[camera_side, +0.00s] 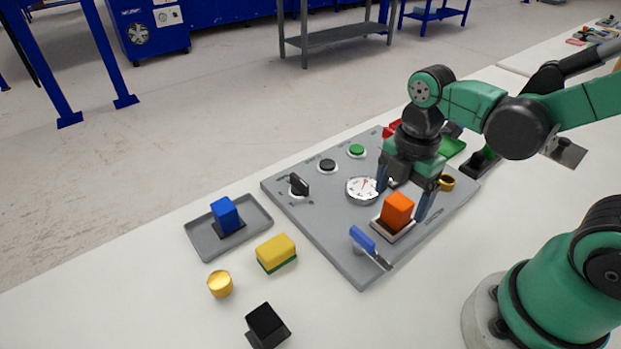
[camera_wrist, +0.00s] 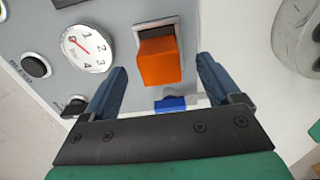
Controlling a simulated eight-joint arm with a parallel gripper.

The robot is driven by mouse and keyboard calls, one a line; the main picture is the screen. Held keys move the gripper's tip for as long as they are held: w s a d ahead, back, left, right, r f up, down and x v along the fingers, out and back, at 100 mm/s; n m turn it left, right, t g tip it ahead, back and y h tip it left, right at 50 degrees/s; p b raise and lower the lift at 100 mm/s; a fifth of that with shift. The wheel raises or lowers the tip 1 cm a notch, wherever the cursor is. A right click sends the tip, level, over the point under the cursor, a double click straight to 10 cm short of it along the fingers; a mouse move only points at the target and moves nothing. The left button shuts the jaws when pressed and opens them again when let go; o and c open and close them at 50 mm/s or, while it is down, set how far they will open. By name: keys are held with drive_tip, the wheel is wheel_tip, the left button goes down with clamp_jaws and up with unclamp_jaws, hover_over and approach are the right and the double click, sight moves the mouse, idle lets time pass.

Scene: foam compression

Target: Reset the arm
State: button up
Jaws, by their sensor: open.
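My gripper (camera_side: 402,198) is open over the grey panel (camera_side: 330,236), with its two dark blue fingers apart. In the wrist view my gripper (camera_wrist: 160,85) has its fingers on either side of an orange block (camera_wrist: 159,62), with gaps between them and the block. The orange block (camera_side: 397,210) sits in a light-rimmed square recess on the panel in the side view. I cannot tell the exact height of the fingertips over the panel.
The panel carries a round dial (camera_side: 361,190), a black knob (camera_side: 299,184), a green button (camera_side: 356,151) and a blue-handled lever (camera_side: 363,241). Left of it are a grey tray (camera_side: 200,240) with a blue block (camera_side: 225,214), a yellow-green sponge (camera_side: 276,251), a gold cylinder (camera_side: 220,284) and a black block (camera_side: 267,325).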

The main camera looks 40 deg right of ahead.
drive_tip(key=shift+r, duration=1.35)
drive_tip(key=shift+w+r+m, duration=0.1)
drive_tip(key=shift+r+m, duration=0.05)
drive_tip(key=shift+m, duration=0.25)
drive_tip(key=m, duration=0.1)
drive_tip(key=m+t, duration=0.1)
drive_tip(key=w+m+t, duration=0.1)
drive_tip(key=m, duration=0.1)
drive_tip(key=shift+r, duration=0.4)
drive_tip(key=r+m+t, duration=0.1)
drive_tip(key=m, duration=0.3)
drive_tip(key=w+r+m+t, duration=0.1)
drive_tip(key=m+t, duration=0.1)
drive_tip(key=m, duration=0.2)
drive_tip(key=w+r+m+t, duration=0.1)
drive_tip(key=m+t, duration=0.1)
drive_tip(key=m, duration=0.3)
drive_tip(key=shift+w+r, duration=0.2)
drive_tip(key=shift+w, duration=0.05)
